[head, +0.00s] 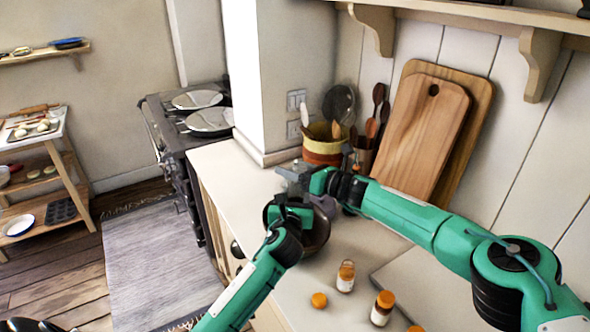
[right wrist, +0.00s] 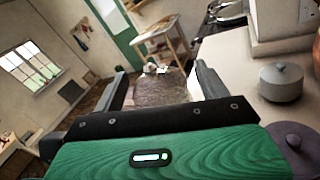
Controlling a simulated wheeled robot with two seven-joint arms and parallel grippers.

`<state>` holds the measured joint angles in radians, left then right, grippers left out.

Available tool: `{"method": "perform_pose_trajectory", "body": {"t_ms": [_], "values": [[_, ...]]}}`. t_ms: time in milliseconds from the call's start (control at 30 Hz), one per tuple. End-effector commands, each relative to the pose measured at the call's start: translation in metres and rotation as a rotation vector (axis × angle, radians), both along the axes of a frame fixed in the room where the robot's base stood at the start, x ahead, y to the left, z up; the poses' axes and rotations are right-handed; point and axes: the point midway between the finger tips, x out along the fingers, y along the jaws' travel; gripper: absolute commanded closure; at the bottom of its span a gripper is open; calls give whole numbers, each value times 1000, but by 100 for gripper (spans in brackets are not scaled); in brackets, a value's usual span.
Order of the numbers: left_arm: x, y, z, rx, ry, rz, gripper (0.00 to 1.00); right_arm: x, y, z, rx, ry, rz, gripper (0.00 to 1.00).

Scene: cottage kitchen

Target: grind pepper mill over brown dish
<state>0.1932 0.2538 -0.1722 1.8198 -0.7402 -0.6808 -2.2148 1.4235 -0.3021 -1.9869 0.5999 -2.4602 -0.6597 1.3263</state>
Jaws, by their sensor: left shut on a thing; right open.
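The brown dish (head: 318,240) is a dark round bowl on the white counter, partly covered by my left gripper and arm. My left gripper (head: 287,210) is over the dish's left side and shut; what it holds is hidden by the gripper, and no part of the pepper mill shows clearly. My right gripper (head: 292,174) is just above and behind the left one, near the counter's left edge.
Orange-capped jars (head: 346,276) stand at the counter's front. Cutting boards (head: 425,135) and a striped utensil crock (head: 322,150) are against the wall. A grey lidded pot (right wrist: 283,82) stands on the counter. A stove (head: 185,125) is beyond it.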

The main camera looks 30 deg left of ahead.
Motion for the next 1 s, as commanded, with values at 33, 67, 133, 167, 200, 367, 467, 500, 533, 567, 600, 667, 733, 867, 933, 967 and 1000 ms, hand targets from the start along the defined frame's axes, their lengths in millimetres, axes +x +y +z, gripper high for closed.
{"method": "perform_pose_trajectory", "body": {"t_ms": [33, 67, 133, 167, 200, 367, 467, 500, 533, 567, 600, 667, 733, 867, 933, 967, 1000], "values": [[0, 0, 1, 0, -1, 0, 78, 0, 0, 0, 0, 0, 0, 24], [0, 0, 1, 0, -1, 0, 78, 0, 0, 0, 0, 0, 0, 24], [0, 0, 1, 0, -1, 0, 78, 0, 0, 0, 0, 0, 0, 26], [0, 0, 1, 0, -1, 0, 78, 0, 0, 0, 0, 0, 0, 32], [0, 0, 1, 0, -1, 0, 78, 0, 0, 0, 0, 0, 0, 40], [0, 0, 1, 0, -1, 0, 78, 0, 0, 0, 0, 0, 0, 70], [0, 0, 1, 0, -1, 0, 78, 0, 0, 0, 0, 0, -2, 70], [0, 0, 1, 1, -2, 0, 78, 0, 0, 0, 0, -1, -7, 70], [0, 0, 1, 1, -2, 0, 78, 0, 0, 0, 1, -1, -13, 70], [0, 0, 1, 1, -2, 0, 78, 0, 0, 0, 2, -1, -21, 70], [0, 0, 1, 0, -2, -1, 78, 1, -1, 0, 3, -1, -37, 70], [0, 0, 1, 0, -2, -1, 78, 2, -1, 0, 4, -2, -65, 70], [0, -1, 1, 0, -2, -1, 78, 2, -1, 0, 0, -3, -104, 70], [0, -1, 1, 0, -2, -2, 78, 2, -1, -1, -5, -5, -169, 70], [0, -1, 1, 0, -2, -2, 78, 2, -1, -1, -7, -5, -200, 70], [0, -1, 1, 0, -2, -2, 78, 3, -1, 0, -7, -7, -212, 70], [0, -1, 1, 0, -2, -2, 78, 3, -1, 0, -10, -8, -227, 70]]}}
